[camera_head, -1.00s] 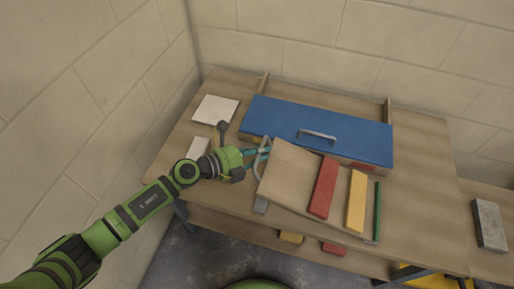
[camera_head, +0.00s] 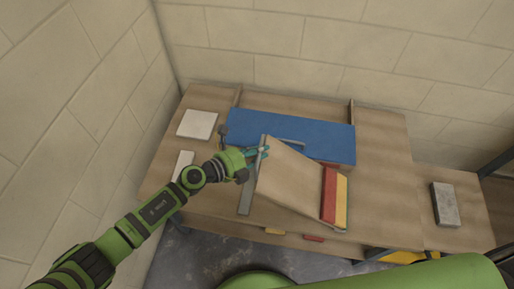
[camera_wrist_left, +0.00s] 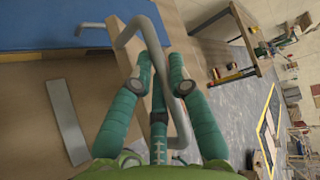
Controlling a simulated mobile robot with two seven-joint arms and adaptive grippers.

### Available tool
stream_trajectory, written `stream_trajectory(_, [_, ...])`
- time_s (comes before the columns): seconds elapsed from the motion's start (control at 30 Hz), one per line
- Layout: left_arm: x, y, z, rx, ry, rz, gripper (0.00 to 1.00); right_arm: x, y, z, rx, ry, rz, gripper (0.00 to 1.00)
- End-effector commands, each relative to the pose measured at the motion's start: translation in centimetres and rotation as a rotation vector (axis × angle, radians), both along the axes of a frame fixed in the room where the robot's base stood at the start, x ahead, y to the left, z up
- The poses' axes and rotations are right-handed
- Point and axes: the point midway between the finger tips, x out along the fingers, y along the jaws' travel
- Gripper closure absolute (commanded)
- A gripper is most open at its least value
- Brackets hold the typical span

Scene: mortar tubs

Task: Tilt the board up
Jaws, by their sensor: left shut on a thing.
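The wooden board (camera_head: 290,182) is tilted, its left end raised well above the bench and its right end low. My left gripper (camera_head: 263,153) is shut on the grey handle at the board's left end; in the left wrist view the fingers (camera_wrist_left: 160,85) close around this bent handle (camera_wrist_left: 178,80). A red bar (camera_head: 329,195) and a yellow bar (camera_head: 341,201) lie side by side at the board's low right end. The green strip cannot be made out. My right gripper is not in view.
A blue panel (camera_head: 300,130) with a handle lies behind the board. A flat grey strip (camera_head: 246,198) lies on the bench (camera_head: 385,200) left of the board. A white tile (camera_head: 197,124) is at the back left, a grey block (camera_head: 445,204) at the right.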

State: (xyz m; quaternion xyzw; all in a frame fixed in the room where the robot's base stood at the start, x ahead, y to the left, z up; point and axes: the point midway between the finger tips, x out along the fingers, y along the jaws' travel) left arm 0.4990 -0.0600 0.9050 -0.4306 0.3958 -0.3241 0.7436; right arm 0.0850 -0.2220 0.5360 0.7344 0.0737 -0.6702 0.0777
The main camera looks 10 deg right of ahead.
Motion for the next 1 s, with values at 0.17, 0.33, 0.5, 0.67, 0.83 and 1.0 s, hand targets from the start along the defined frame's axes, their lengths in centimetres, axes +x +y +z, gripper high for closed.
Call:
stream_trajectory(0.17, [0.10,-0.40,0.80,-0.011,-0.004,0.000,1.00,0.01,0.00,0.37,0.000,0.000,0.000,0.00])
stream_trajectory(0.33, [0.09,-0.55,0.95,-0.014,-0.005,-0.002,1.00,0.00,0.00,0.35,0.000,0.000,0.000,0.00])
stream_trajectory(0.5, [0.11,-0.64,1.09,-0.017,-0.006,-0.003,0.78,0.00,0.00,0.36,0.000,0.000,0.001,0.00])
stream_trajectory(0.67, [0.15,-0.63,1.14,-0.017,-0.007,-0.003,0.56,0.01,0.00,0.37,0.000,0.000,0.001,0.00])
stream_trajectory(0.83, [0.24,-0.55,1.16,-0.015,-0.010,0.000,0.56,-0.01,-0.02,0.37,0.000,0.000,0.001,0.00])
stream_trajectory(1.0, [0.12,-0.13,1.24,-0.014,-0.011,0.001,0.56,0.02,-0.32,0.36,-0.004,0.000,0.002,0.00])
